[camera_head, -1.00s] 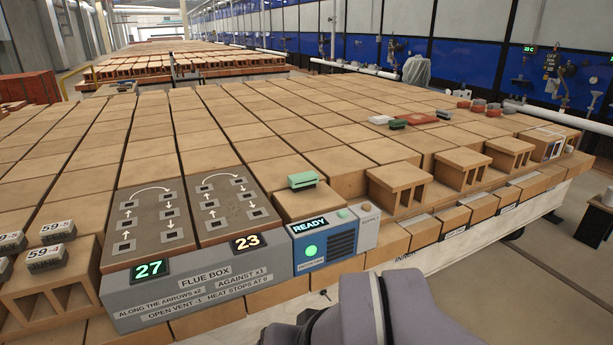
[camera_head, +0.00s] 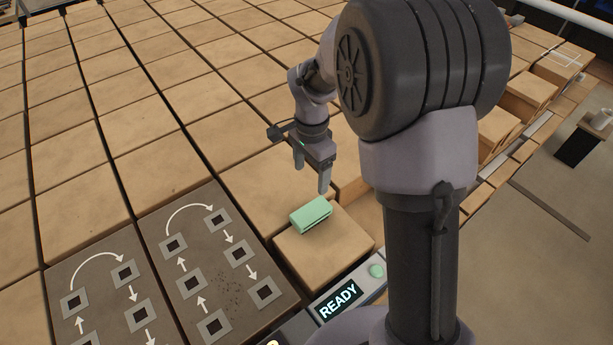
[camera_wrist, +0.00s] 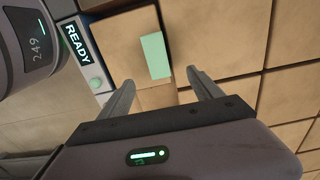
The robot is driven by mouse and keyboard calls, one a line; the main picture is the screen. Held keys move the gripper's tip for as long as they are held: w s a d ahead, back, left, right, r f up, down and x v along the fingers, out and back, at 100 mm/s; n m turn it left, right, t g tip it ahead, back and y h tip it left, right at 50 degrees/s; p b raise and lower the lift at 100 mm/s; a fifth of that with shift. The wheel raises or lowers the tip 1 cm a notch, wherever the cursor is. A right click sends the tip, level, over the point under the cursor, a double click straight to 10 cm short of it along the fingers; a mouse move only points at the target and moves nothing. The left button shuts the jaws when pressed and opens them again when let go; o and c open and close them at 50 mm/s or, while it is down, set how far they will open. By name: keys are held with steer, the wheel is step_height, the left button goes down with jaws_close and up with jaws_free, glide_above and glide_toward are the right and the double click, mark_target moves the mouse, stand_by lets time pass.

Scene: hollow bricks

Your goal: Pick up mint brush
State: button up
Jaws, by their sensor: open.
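The mint brush (camera_head: 311,214) is a small pale green block lying on top of a raised tan brick (camera_head: 325,245). In the wrist view the mint brush (camera_wrist: 155,55) lies beyond the fingertips, roughly in line with the gap between them. My gripper (camera_head: 312,178) is open and empty, pointing down above and just behind the brush in the head view, apart from it. Its two fingers also show in the wrist view (camera_wrist: 160,77). The underside of the brush is hidden.
A panel with a READY display (camera_head: 338,300) and a round green button (camera_head: 376,271) stands in front of the brush's brick. Dark plates with arrows and square holes (camera_head: 212,265) lie to its left. Rows of flat tan bricks (camera_head: 130,120) spread behind.

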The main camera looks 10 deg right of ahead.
mark_target(311, 210)
steer(key=f+b, duration=0.1)
steer(key=f, duration=0.2)
steer(key=f+b, duration=0.1)
steer(key=f, duration=0.3)
steer(key=s+f, duration=0.1)
steer(key=f, duration=0.3)
steer(key=shift+s+b, duration=0.1)
steer(key=shift+b, duration=0.3)
step_height(311, 210, down, 5)
steer(key=shift+b, duration=0.8)
steer(key=shift+r, duration=0.15)
steer(key=shift+c, duration=0.8)
steer(key=c, duration=1.4)
